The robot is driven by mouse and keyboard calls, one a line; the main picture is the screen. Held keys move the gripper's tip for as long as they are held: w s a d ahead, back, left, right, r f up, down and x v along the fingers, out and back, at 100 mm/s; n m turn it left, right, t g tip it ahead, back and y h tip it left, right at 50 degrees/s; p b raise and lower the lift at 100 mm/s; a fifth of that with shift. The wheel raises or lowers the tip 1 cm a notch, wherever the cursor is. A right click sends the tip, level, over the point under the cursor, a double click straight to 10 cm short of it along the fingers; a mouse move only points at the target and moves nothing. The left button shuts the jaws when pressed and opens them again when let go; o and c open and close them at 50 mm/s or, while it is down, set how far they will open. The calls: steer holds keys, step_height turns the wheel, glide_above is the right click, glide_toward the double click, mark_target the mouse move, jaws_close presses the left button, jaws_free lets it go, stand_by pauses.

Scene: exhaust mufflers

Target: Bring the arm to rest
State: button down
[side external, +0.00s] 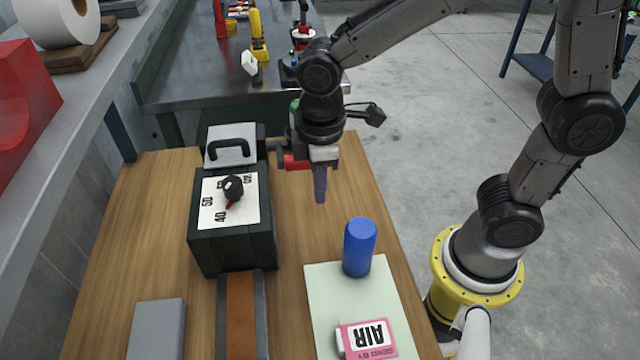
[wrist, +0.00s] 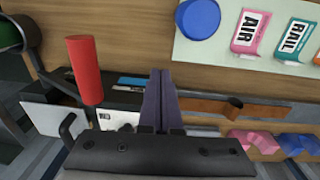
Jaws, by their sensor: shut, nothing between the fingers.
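My gripper (side external: 320,196) hangs fingers down above the right part of the wooden table (side external: 150,200), to the right of a black box (side external: 233,245) with a numbered dial. Its two dark purple fingers are together and hold nothing; they also show in the wrist view (wrist: 158,98). A red cylinder (side external: 293,162) shows beside the gripper, partly hidden by it; a red cylinder (wrist: 85,70) stands out left of the fingers in the wrist view. A blue cylinder (side external: 359,247) stands on a pale green board (side external: 325,300), nearer the camera than the gripper and apart from it.
The dial knob (side external: 232,188) has a red pointer. A pink AIR card (side external: 368,338) lies on the board; a teal RAIL card (wrist: 292,40) shows in the wrist view. A brown strip (side external: 241,315) and a grey block (side external: 157,328) lie in front. A metal bench (side external: 190,75) stands behind.

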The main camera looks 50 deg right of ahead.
steer(key=shift+s+a+r, duration=0.1)
steer(key=shift+a+r, duration=0.05)
steer(key=shift+r, duration=0.15)
steer(key=s+d+r+m+t, duration=0.2)
steer(key=d+r+m+t, duration=0.1)
steer(key=d+r, duration=0.5)
steer(key=s+d+m+t, duration=0.2)
steer(key=s+m, duration=0.4)
steer(key=s, duration=0.3)
steer(key=shift+d+r, duration=0.25)
steer(key=shift+d, duration=0.6)
steer(key=shift+s, duration=0.1)
